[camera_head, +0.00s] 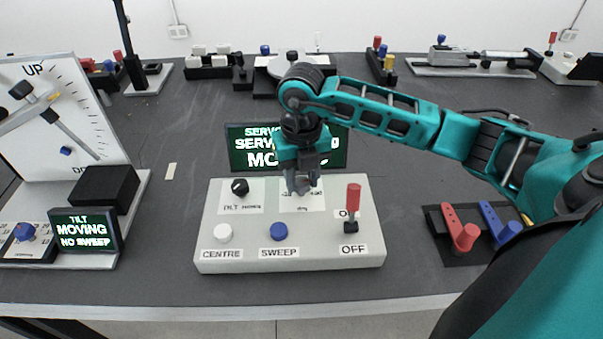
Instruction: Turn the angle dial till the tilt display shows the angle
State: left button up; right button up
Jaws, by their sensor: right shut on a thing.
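A pale control box (290,256) stands at the front middle of the table. My right gripper (301,186) points down over the labelled card at its upper right, shut on the angle dial there; the gripper hides most of that dial and part of the label. A black knob (239,187) marked TILT sits to its left. The tilt display (85,230) at the left reads "TILT MOVING NO SWEEP". Behind the box, a screen (250,150) shows "SERVO" and "MOVING", partly covered by my gripper. My left gripper is out of view.
The box also carries a white CENTRE button (222,233), a blue SWEEP button (279,231) and a red-handled ON/OFF lever (353,200) close right of my gripper. A white tilt board (55,115) stands at left. Red and blue levers (462,235) lie at right.

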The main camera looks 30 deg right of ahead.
aim_at(301, 183)
jog(key=shift+r+m, duration=0.1)
jog(key=shift+m, duration=0.8)
jog(key=o, duration=1)
jog(key=shift+o, duration=0.2)
notch_tip(301, 183, up, 13)
jog(key=p, duration=0.1)
jog(key=shift+s+a, duration=0.1)
